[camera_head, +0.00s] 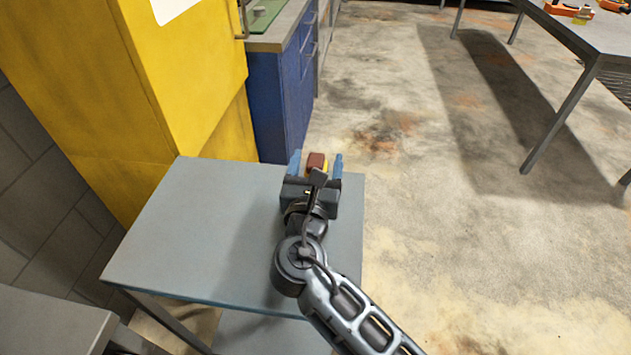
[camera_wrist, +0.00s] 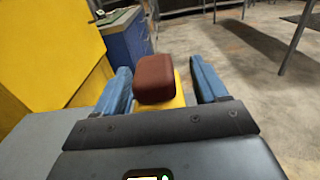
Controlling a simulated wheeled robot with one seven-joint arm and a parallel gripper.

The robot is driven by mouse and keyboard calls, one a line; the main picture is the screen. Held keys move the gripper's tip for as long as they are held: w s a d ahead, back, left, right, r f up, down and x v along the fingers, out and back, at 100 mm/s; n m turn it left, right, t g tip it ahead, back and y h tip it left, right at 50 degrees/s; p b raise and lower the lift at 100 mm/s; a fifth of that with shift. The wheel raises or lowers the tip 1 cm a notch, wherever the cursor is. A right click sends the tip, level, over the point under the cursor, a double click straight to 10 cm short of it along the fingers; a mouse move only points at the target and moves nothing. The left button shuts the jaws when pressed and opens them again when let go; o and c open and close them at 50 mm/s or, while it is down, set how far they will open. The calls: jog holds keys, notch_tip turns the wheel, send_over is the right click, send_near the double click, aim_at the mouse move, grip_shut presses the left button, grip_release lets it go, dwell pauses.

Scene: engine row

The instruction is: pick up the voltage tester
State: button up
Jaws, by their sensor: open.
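The voltage tester, with a dark red-brown block-shaped end (camera_wrist: 155,78) and a yellow part below it, shows between the blue fingers of my gripper (camera_wrist: 162,85) in the wrist view. In the head view the tester (camera_head: 316,161) shows just past my gripper (camera_head: 316,165), over the far right part of the grey table (camera_head: 180,235). My gripper is open, with one finger on each side of the tester and visible gaps between. The lower part of the tester is hidden behind my gripper's body.
A tall yellow cabinet (camera_head: 150,80) stands behind the table on the left. A blue drawer unit (camera_head: 268,100) stands past the table. Another table (camera_head: 590,30) with orange items (camera_head: 570,10) is at the upper right. The concrete floor (camera_head: 450,220) to the right is clear.

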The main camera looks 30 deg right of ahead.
jog(key=c, duration=1.2)
